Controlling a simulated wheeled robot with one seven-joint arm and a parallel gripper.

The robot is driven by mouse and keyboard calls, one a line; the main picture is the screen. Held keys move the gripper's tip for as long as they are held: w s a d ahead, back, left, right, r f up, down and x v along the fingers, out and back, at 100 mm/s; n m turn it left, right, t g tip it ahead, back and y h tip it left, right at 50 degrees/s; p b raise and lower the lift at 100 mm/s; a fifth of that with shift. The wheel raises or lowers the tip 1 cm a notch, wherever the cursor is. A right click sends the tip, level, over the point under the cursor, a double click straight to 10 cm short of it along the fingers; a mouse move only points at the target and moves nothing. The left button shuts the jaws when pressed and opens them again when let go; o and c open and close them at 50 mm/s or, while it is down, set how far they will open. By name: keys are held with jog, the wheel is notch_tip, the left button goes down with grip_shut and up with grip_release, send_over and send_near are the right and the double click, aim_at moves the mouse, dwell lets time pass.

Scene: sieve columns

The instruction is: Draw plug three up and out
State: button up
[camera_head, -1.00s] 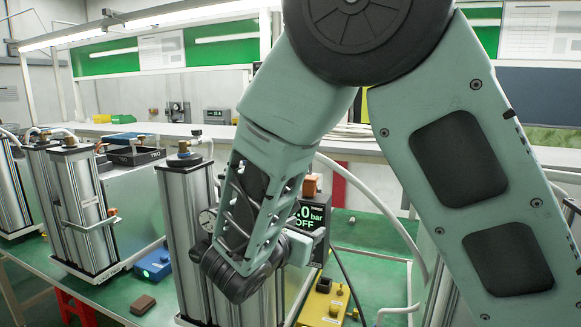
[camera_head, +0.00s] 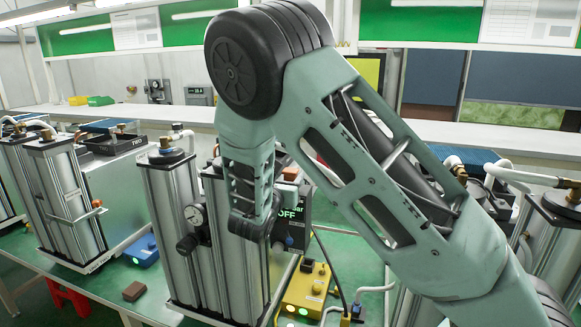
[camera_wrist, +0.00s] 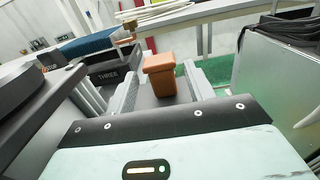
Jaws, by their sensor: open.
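A brown-orange plug (camera_wrist: 160,75) with a wider cap shows upright in the wrist view, between the two fingers of my gripper (camera_wrist: 163,80). The gripper is open, one grey finger on each side of the plug, with no clear contact. A dark tray marked THREE (camera_wrist: 115,75) lies just beyond, to the left. In the head view a brown-orange top (camera_head: 290,173) shows beside my wrist, above the display box (camera_head: 293,212) reading OFF.
A column with a tray marked TWO (camera_head: 115,143) stands to the left. A blue box (camera_head: 142,251), a brown block (camera_head: 134,291) and a yellow box (camera_head: 308,285) sit on the green bench. Hoses and another column (camera_head: 555,225) stand at the right.

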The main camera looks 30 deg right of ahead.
aim_at(291, 170)
jog(key=shift+p+x, duration=0.6)
jog(key=shift+x, duration=1.35)
grip_shut()
jog(key=shift+r+p, duration=0.45)
jog(key=shift+r, duration=1.3)
grip_release()
jog(key=shift+r, duration=0.1)
